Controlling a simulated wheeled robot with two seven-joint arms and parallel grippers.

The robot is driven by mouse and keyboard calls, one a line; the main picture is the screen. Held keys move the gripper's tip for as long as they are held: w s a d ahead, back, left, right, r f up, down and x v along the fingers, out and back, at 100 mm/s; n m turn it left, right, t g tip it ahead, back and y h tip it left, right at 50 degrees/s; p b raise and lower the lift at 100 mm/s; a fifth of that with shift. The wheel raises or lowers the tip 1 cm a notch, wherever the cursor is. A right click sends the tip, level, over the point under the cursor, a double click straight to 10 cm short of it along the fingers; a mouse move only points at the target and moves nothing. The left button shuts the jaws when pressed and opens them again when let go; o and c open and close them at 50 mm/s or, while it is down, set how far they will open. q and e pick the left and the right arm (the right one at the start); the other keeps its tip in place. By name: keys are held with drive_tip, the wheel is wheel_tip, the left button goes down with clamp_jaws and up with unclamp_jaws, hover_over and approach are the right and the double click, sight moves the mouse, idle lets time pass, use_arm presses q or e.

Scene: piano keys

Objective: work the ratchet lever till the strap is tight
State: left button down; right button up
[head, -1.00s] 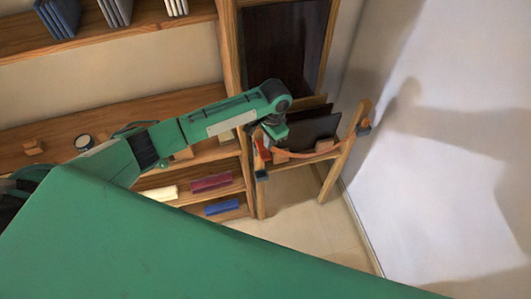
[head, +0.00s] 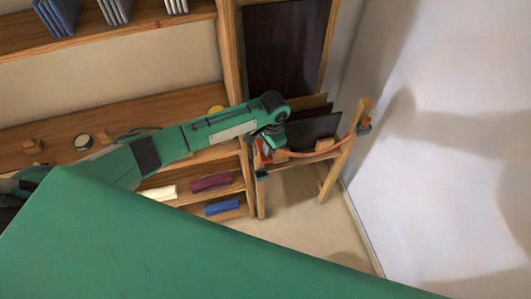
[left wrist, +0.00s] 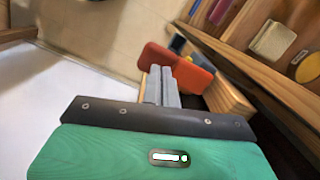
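The red-orange ratchet lever (head: 259,150) is at the left side of a wooden rack (head: 333,172), partly hidden by my left gripper (head: 266,151). An orange strap (head: 315,155) runs from there across the rack's front to its right post. In the left wrist view the grey fingers of my left gripper (left wrist: 161,84) are close together, side by side. The lever (left wrist: 190,76) lies at and beyond their tips; I see no part of it clearly between them. Whether they touch it is hard to tell. My right gripper is in neither view.
Dark panels (head: 312,129) stand in the rack behind the strap. A wooden shelf unit (head: 190,198) with coloured blocks is left of it. A white wall (head: 450,150) is close on the right. Floor (head: 290,222) in front of the rack is clear.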

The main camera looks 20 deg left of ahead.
use_arm(q)
wheel_tip(320, 180, down, 2)
drive_tip(key=shift+f+b, duration=0.2)
drive_tip(key=shift+b, duration=0.15)
drive_tip(key=shift+r, duration=0.2)
drive_tip(key=shift+w+d+r, duration=0.1)
drive_tip(key=shift+d+r, duration=0.05)
drive_tip(key=shift+w+d+r+p, duration=0.2)
drive_tip(key=shift+w+d, duration=0.25)
drive_tip(key=shift+w, duration=0.15)
drive_tip(key=shift+w+d+r+p, duration=0.1)
drive_tip(key=shift+w+d+p, duration=0.05)
drive_tip(key=shift+w+d, duration=0.35)
drive_tip(key=shift+a, duration=0.15)
wheel_tip(320, 180, up, 14)
drive_tip(key=w+b, duration=0.1)
drive_tip(key=b, duration=0.4)
drive_tip(key=shift+d, duration=0.45)
